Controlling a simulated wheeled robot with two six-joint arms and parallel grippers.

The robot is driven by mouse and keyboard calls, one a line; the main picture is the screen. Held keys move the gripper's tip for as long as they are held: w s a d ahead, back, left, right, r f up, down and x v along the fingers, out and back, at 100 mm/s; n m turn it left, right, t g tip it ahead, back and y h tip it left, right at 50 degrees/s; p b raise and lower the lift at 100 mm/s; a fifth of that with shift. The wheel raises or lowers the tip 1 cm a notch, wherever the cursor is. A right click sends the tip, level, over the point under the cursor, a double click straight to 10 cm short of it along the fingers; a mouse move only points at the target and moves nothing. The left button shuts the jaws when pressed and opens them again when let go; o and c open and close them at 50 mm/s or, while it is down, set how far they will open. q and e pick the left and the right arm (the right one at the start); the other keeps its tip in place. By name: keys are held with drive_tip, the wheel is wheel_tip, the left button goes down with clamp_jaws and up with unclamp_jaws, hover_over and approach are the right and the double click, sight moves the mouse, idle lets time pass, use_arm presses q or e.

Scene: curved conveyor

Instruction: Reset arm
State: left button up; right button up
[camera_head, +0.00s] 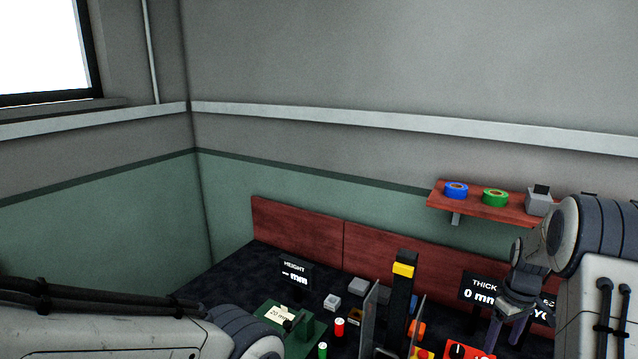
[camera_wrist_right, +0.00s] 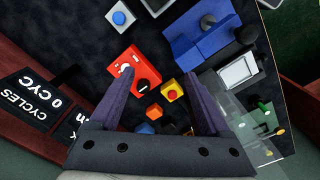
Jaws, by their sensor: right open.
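My right arm comes in at the right edge of the head view. Its gripper (camera_head: 505,333) points down over the right part of the dark table. In the right wrist view the two purple fingers of this gripper (camera_wrist_right: 160,84) are spread wide with nothing held between them. A red box with a dial (camera_wrist_right: 135,74) and a yellow box with a red button (camera_wrist_right: 173,90) lie beyond the fingertips. My left arm crosses the lower left of the head view, and its gripper is out of the picture.
A green fixture (camera_head: 303,325), red and green cylinders and a black-and-yellow column (camera_head: 402,290) stand on the table. The HEIGHT sign (camera_head: 294,273) is behind them. A wooden shelf (camera_head: 478,207) holds blue and green rolls. A blue device (camera_wrist_right: 203,40) shows in the wrist view.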

drive_tip(key=s+a+r+n+b, duration=0.1)
drive_tip(key=s+a+r+b, duration=0.15)
drive_tip(key=a, duration=1.05)
drive_tip(key=s+a+r+n+b, duration=0.1)
drive_tip(key=s+a+r+b, duration=0.2)
drive_tip(key=a, duration=1.1)
drive_tip(key=s+a+f+b, duration=0.1)
drive_tip(key=s+a, duration=0.2)
drive_tip(key=s, duration=0.4)
drive_tip(key=s+a+f+n+b, duration=0.1)
drive_tip(key=s+a, duration=0.3)
drive_tip(key=s, duration=0.4)
drive_tip(key=s+a+f+n+y+b, duration=0.1)
drive_tip(key=s+a+f+b, duration=0.1)
drive_tip(key=s, duration=0.5)
drive_tip(key=shift+s+a+f, duration=0.2)
drive_tip(key=shift+s+a, duration=0.15)
drive_tip(key=shift+a, duration=0.5)
